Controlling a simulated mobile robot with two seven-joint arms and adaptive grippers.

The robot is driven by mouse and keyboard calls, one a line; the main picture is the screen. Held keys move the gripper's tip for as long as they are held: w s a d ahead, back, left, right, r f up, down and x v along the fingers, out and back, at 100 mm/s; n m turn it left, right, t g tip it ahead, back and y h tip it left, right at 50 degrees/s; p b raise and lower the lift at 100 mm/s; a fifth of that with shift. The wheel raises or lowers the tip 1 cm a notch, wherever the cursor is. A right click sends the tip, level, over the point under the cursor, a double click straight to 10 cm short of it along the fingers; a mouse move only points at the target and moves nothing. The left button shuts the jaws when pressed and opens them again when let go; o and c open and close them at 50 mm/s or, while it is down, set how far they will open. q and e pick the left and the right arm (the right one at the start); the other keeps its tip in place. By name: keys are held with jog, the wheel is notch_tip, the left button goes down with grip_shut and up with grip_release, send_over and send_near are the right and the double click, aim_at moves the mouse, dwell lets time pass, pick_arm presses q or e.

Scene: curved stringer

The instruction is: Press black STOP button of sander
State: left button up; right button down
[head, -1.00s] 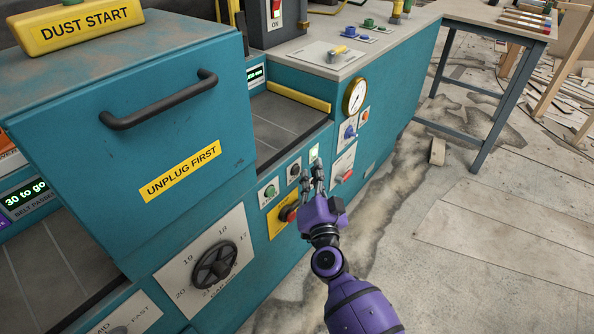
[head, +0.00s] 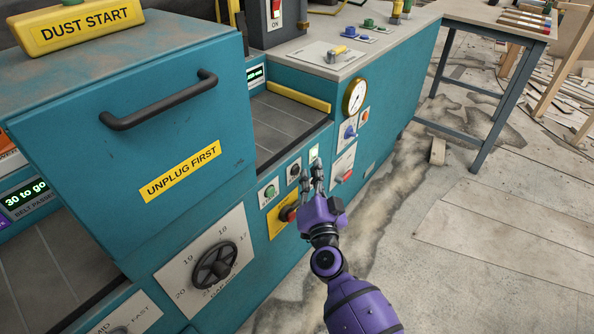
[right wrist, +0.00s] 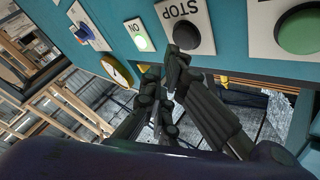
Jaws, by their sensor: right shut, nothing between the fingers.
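The sander is a teal machine (head: 235,130) with a row of controls on its side panel. The black STOP button (head: 294,170) sits on a white plate. My right gripper (head: 318,180) is shut and empty, just right of and below the button in the head view. In the right wrist view its fingertips (right wrist: 165,68) reach close to the lower edge of the button. I cannot tell whether they touch it. My left gripper is not in view.
A green button (head: 270,191) and a red knob on a yellow plate (head: 289,213) are close by. A lit ON lamp (right wrist: 140,42) is beside the STOP plate. A gauge (head: 355,96) and a blue knob (head: 349,132) are further right.

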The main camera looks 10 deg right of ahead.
jog(key=shift+w+a, duration=0.2)
jog(key=shift+w, duration=0.1)
jog(key=shift+w+a, duration=0.3)
jog(key=shift+w, duration=0.05)
dwell(0.7)
dwell(0.3)
jog(key=shift+s+d+p, duration=0.5)
jog(key=shift+s+d, duration=0.05)
jog(key=shift+s, duration=0.15)
jog(key=s+d, duration=0.1)
jog(key=s, duration=0.1)
jog(key=s+d+p, duration=0.1)
jog(key=s+d, duration=0.1)
dwell(0.3)
dwell(0.8)
